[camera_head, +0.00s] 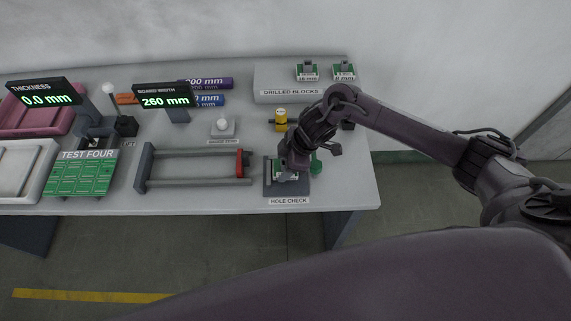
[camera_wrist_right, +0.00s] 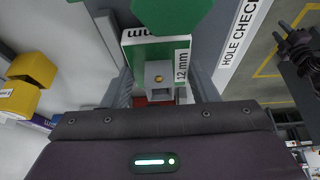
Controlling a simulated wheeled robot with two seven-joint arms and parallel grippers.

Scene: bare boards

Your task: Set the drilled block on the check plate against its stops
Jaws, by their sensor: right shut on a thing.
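The drilled block (camera_head: 288,177) is green and white with a grey upright piece on top. In the right wrist view the block (camera_wrist_right: 148,48) shows a "12 mm" label, and its grey piece with a brass-coloured spot sits between the fingers. My right gripper (camera_head: 286,168) is shut on the block, pointing down over the dark check plate (camera_head: 270,190) marked "HOLE CHECK". The block is at or just above the plate; contact and the stops are hidden by the gripper. My left gripper is not in view.
A grey frame with a red slider (camera_head: 240,163) lies to the left.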

